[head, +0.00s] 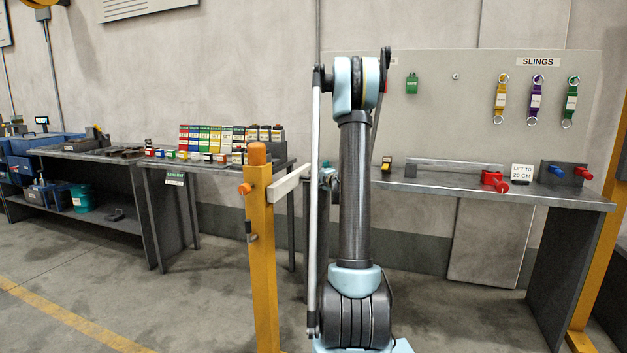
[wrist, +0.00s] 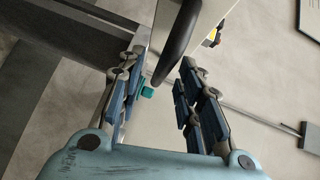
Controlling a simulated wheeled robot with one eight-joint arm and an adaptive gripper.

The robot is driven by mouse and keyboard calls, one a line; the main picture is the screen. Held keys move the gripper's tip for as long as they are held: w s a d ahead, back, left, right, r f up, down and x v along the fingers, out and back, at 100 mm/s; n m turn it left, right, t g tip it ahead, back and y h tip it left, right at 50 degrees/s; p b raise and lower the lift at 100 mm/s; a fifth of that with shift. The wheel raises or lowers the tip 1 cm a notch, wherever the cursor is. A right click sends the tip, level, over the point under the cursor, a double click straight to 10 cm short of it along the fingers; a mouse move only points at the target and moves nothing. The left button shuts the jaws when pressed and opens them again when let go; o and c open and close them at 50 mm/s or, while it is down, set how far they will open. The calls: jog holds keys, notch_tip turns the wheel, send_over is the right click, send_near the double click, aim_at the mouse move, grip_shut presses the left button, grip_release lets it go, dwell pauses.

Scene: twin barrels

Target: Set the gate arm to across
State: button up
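The gate post (head: 262,270) is yellow with an orange cap and stands upright left of my arm in the head view. The cream gate arm (head: 289,184) runs from its upper part to the right and slightly up, then passes behind my arm, so its far end is hidden. In the wrist view a pale bar (wrist: 211,18), seemingly the gate arm, has a dark rounded handle (wrist: 180,42) beside it. My gripper (wrist: 160,68) is open, with the handle's lower end between the fingers. I cannot tell whether they touch. My arm mostly hides the gripper in the head view.
A second yellow post (head: 606,220) stands at the far right. A grey workbench (head: 450,188) with red and blue tools is behind my arm. A table with coloured boxes (head: 212,140) and a shelf bench (head: 75,158) stand at left. Floor is clear at front left.

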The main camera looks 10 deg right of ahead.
jog(key=shift+x, duration=1.35)
grip_shut()
jog(key=shift+s, duration=0.1)
